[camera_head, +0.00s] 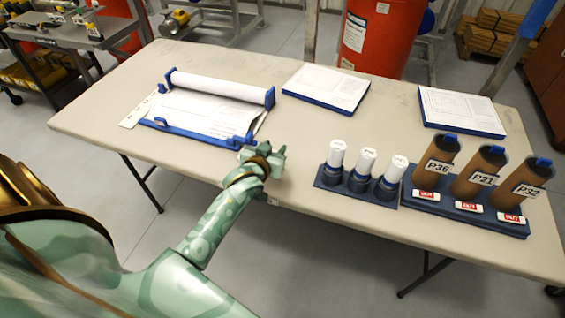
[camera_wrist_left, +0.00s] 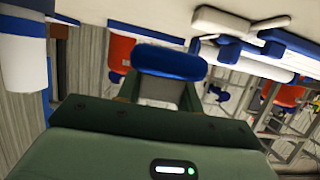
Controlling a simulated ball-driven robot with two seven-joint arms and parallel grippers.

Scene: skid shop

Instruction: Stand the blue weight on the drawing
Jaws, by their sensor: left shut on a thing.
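The drawing (camera_head: 200,107) is a white sheet at the left of the table, with its far side rolled up (camera_head: 220,86). Blue pieces (camera_head: 185,132) lie along its near edge and at its corners. My left gripper (camera_head: 263,154) is over the table's front part, just right of the drawing's near right corner. In the left wrist view, it is shut on the blue weight (camera_wrist_left: 168,62), a rounded blue piece between the fingers. In the head view the gripper mostly hides this weight. My right gripper is not in view.
White-capped bottles (camera_head: 366,160) stand on a blue mat right of my gripper. Brown bottles (camera_head: 436,162) with labels stand on another blue base further right. Two blue-edged paper pads (camera_head: 327,87) (camera_head: 461,110) lie at the back. The table (camera_head: 300,125) is bare between them.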

